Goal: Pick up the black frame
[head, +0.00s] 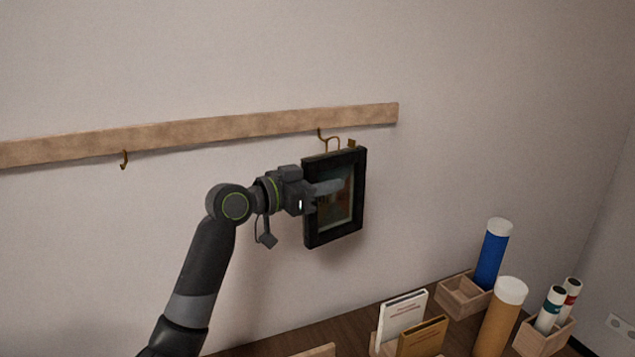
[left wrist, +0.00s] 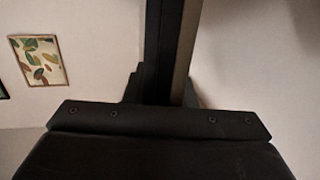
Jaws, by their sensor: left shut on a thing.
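The black frame (head: 344,207), with a dark picture inside, is upright against or close to the wall below the right end of a wooden rail (head: 250,125). A brass hook (head: 321,136) on the rail is just above its top left; I cannot tell whether the frame still hangs on it. My left gripper (head: 327,187) reaches in from the left and is shut on the black frame, its fingers over the frame's left side. In the left wrist view the frame (left wrist: 163,45) is a dark upright band seen edge-on. My right gripper is not in view.
Another brass hook (head: 124,160) is empty on the rail. Below right, a table (head: 365,311) holds a blue tube (head: 492,255), a tan tube (head: 499,322), wooden boxes and books. The left wrist view shows a leaf picture (left wrist: 38,60) on a wall.

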